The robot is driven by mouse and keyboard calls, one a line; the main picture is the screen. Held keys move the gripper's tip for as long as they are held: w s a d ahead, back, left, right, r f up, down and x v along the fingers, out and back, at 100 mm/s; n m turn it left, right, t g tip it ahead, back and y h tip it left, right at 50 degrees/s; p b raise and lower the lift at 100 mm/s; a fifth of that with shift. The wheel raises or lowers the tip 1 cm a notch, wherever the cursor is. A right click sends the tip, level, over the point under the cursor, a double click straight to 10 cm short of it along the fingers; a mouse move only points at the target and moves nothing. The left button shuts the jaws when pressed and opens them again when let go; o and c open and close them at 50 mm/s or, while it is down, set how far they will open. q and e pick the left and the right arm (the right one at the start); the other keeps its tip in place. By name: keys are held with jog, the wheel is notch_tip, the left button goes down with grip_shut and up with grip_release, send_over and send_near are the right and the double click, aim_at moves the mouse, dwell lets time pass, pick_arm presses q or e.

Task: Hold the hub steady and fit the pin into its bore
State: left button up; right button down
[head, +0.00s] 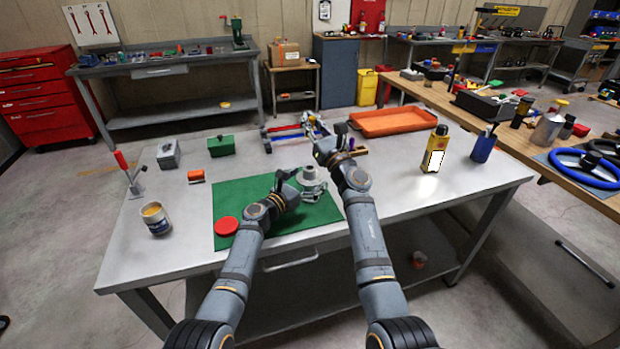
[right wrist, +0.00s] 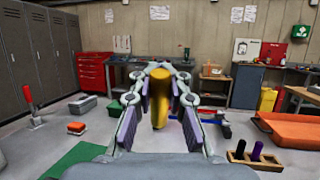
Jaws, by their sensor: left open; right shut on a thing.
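The pale grey hub (head: 310,175) sits near the right edge of the green mat (head: 232,191) in the head view. My left gripper (head: 303,186) is open close beside the hub; I cannot tell whether its fingers touch it. My right gripper (head: 322,143) is beyond and above the hub. In the right wrist view my right gripper (right wrist: 158,118) is shut on a yellow pin (right wrist: 158,92), held between its two pads. The pin cannot be made out in the head view. The hub's bore is too small to see clearly.
A wooden holder (right wrist: 268,168) with a purple and a black pin stands behind the mat. A red disc (head: 226,226) lies on the mat. The bench's front right is clear.

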pick_arm(q)
jog(key=shift+w+d, duration=0.2)
jog(key=c, duration=1.5)
jog(key=shift+o, duration=0.2)
pick_arm(e)
notch_tip(320, 180, down, 7)
jog(key=n+g, duration=0.1)
jog(key=g, duration=0.3)
jog(key=shift+w+a+h, duration=0.15)
jog(key=shift+w+h, duration=0.15)
jog(key=shift+h, duration=0.1)
